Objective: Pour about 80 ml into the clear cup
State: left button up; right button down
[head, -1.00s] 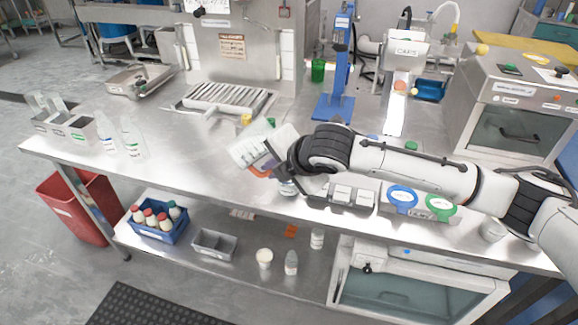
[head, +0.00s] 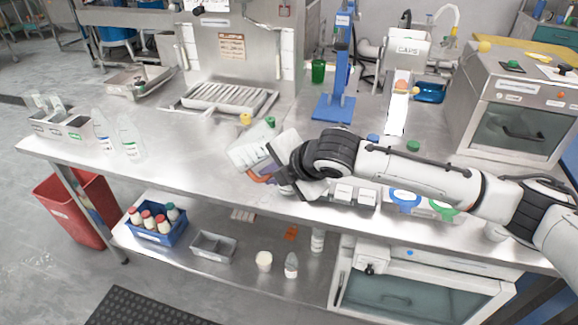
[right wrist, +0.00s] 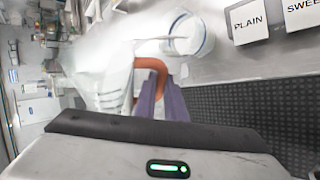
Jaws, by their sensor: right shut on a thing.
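My right gripper (head: 270,175) is shut on the orange handle (right wrist: 152,68) of a whitish jug (head: 250,152) above the middle of the steel bench. The purple fingers (right wrist: 163,103) close around the handle in the right wrist view. The jug looks tilted, and its body (right wrist: 104,75) is blurred there. A clear round cup (right wrist: 188,35) with a blue line near its rim stands just beyond the jug in the right wrist view. In the head view my gripper hides it. I cannot make out any liquid level. My left gripper is out of view.
Labelled tubs, one marked PLAIN (right wrist: 250,20), stand right of the cup. Blue (head: 405,198) and green (head: 443,207) rings lie near the front edge. Clear bottles (head: 130,138) stand at the left. A blue stand (head: 338,75) rises behind. The bench's left-middle is clear.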

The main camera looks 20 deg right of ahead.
jog(key=shift+a+f+b, duration=0.1)
jog(key=shift+f+b, duration=0.45)
jog(key=shift+b, duration=0.15)
jog(key=shift+r+y+p, duration=0.2)
jog(key=shift+y+p, duration=0.1)
jog(key=shift+p, duration=0.05)
notch_tip(320, 180, up, 4)
jog(key=p, duration=0.4)
jog(key=shift+w+h+p, duration=0.1)
jog(key=shift+h+p, duration=0.25)
jog(key=shift+h, duration=0.05)
jog(key=shift+d+r+n+t+h, duration=0.1)
jog(key=shift+d+n+t+h, duration=0.1)
jog(key=shift+d+n+h, duration=0.3)
jog(key=shift+d+n+t+h, duration=0.15)
jog(key=shift+n+t+h, duration=0.05)
jog(key=shift+h, duration=0.5)
jog(key=shift+w+d+r+h, duration=0.1)
jog(key=shift+w+d+h, duration=0.15)
jog(key=shift+h, duration=0.05)
jog(key=shift+d+r+n+h, duration=0.15)
jog(key=shift+n+h, duration=0.15)
